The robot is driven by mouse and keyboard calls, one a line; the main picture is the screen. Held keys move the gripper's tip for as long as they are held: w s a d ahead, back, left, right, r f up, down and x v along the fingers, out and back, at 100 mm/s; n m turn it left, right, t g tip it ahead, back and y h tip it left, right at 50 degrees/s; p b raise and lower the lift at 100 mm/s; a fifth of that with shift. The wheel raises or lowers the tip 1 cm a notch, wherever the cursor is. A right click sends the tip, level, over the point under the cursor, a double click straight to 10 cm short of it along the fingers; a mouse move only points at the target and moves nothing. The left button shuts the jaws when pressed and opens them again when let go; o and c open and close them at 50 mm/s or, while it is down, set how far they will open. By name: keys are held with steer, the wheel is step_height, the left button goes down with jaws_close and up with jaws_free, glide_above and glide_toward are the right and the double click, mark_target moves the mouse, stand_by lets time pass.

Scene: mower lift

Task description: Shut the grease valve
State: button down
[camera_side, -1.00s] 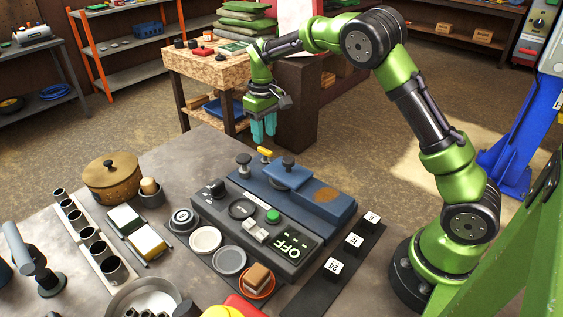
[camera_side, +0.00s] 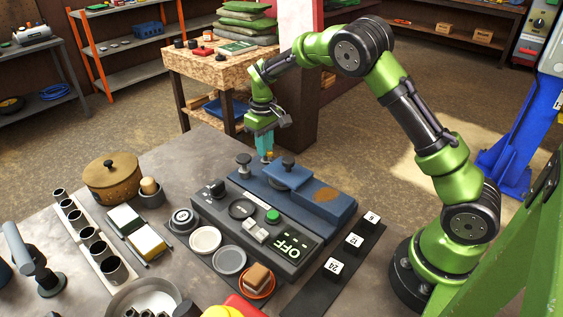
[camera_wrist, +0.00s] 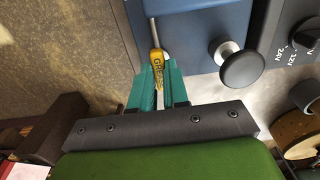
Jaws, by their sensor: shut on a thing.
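The grease valve shows as a yellow lever handle with lettering (camera_wrist: 157,66) on a thin metal stem, at the edge of a blue unit (camera_wrist: 190,35) in the wrist view. My gripper (camera_wrist: 158,88) has its teal fingers shut on the yellow handle, one on each side. In the side view my gripper (camera_side: 265,155) points down at the back edge of the blue unit (camera_side: 325,198), and its fingers hide most of the handle. The valve's body is not clear in either view.
A black knob on a metal post (camera_wrist: 240,68) stands close right of the handle. The dark control box (camera_side: 290,245) reads OFF. A brown lidded pot (camera_side: 112,178) and cups stand to the left. Open floor lies behind the bench edge.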

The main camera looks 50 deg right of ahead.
steer(key=shift+m, duration=0.4)
steer(key=m, duration=0.3)
steer(key=shift+m, duration=0.4)
steer(key=m, duration=0.4)
steer(key=shift+m, duration=0.3)
steer(key=m, duration=0.8)
steer(key=shift+m, duration=0.3)
steer(key=shift+r, duration=0.1)
steer(key=c, duration=1.1)
jaws_free()
step_height(320, 180, up, 17)
steer(key=shift+f, duration=0.1)
